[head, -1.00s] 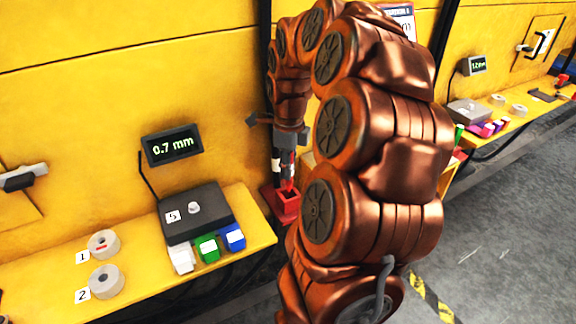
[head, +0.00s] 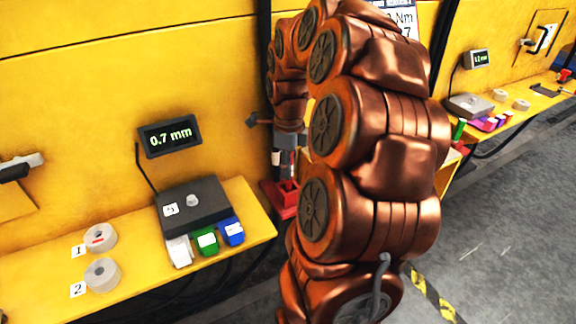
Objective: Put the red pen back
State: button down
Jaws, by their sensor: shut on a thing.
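My gripper (head: 285,168) points down beside the right end of the yellow shelf, partly hidden by my own arm. It is shut on a thin red piece, which I take to be the red pen (head: 287,184); only a little of it shows below the fingers. A red open-topped holder (head: 281,210) is directly under the gripper. The pen's lower end is at the holder's opening, and I cannot tell how far inside it is.
On the yellow shelf (head: 130,262) stand a dark gauge box (head: 210,207) marked 5, white (head: 178,251), green (head: 206,241) and blue (head: 231,232) blocks, and two grey rings (head: 100,238) labelled 1 and 2. A display (head: 169,138) reads 0.7 mm. Another bench is at right.

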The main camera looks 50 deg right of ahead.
jog(key=shift+f+b, duration=1.3)
jog(key=shift+f, duration=0.45)
dwell(0.8)
jog(key=c, duration=0.9)
grip_release()
notch_tip(320, 180, up, 12)
jog(key=shift+f, duration=0.1)
notch_tip(320, 180, up, 7)
jog(key=p, duration=0.2)
jog(key=shift+p, duration=0.35)
dwell(0.6)
